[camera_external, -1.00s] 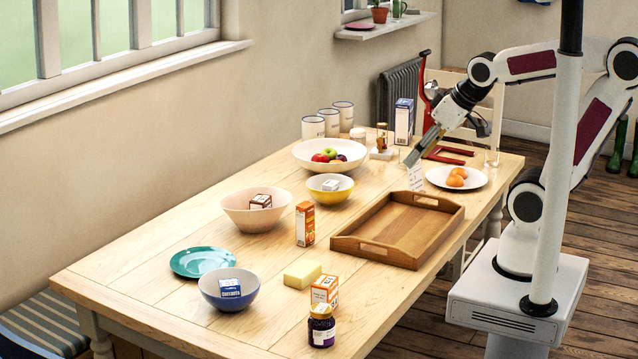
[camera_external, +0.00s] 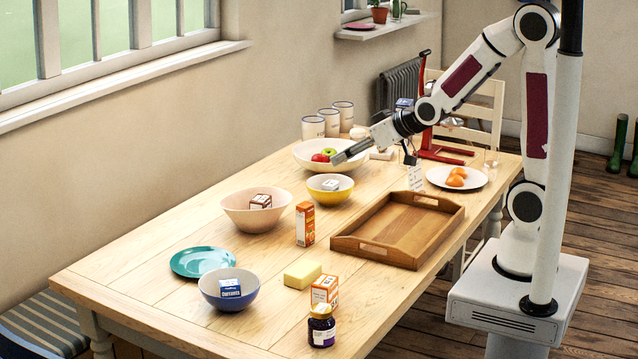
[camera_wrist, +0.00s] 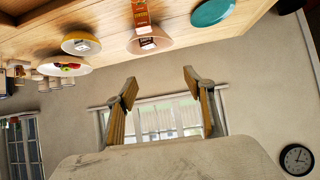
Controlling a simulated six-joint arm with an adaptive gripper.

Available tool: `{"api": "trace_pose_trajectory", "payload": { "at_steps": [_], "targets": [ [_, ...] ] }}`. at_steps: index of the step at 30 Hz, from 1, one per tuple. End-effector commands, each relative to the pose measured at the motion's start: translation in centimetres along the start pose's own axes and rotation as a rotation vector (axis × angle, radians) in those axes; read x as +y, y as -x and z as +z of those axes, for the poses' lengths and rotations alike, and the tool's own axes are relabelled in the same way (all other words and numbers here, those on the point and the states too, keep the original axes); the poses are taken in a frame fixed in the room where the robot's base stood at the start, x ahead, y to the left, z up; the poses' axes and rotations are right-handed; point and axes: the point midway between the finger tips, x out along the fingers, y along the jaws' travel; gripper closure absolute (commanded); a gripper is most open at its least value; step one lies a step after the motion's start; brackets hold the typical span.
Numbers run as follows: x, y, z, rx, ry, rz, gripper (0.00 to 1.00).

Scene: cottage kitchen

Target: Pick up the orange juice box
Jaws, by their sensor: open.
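An orange and white carton (camera_external: 305,224), which looks like the juice box, stands upright on the table between the pink bowl and the wooden tray. In the wrist view an orange carton (camera_wrist: 140,14) shows at the top edge, partly cut off, beside the pink bowl. A second, shorter orange and white box (camera_external: 325,291) stands at the table's front.
The pink bowl (camera_external: 233,216) and yellow bowl (camera_external: 318,195) each hold a small box. A wooden tray (camera_external: 345,243) is right of the carton. Butter (camera_external: 302,274), a jar (camera_external: 321,327), a blue bowl (camera_external: 210,298) and a teal plate (camera_external: 202,251) are nearer. Table around the carton's front is clear.

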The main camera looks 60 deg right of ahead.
Motion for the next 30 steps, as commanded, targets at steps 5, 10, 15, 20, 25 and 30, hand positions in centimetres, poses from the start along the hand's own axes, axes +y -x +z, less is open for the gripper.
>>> {"api": "trace_pose_trajectory", "payload": {
  "at_steps": [5, 10, 15, 20, 25, 30],
  "targets": [
    [0.3, -2.9, -0.2, 0.06, -0.003, 0.005, 0.47],
    [0.6, -5.2, -0.3, 0.123, -0.006, 0.01, 0.47],
    [0.9, -7.4, -0.2, 0.186, -0.008, 0.015, 0.47],
    [1.3, -9.1, 0.1, 0.245, -0.01, 0.02, 0.47],
    [1.6, -10.6, 0.7, 0.308, -0.012, 0.025, 0.47],
    [1.9, -11.9, 1.5, 0.371, -0.013, 0.03, 0.47]
  ]
}}
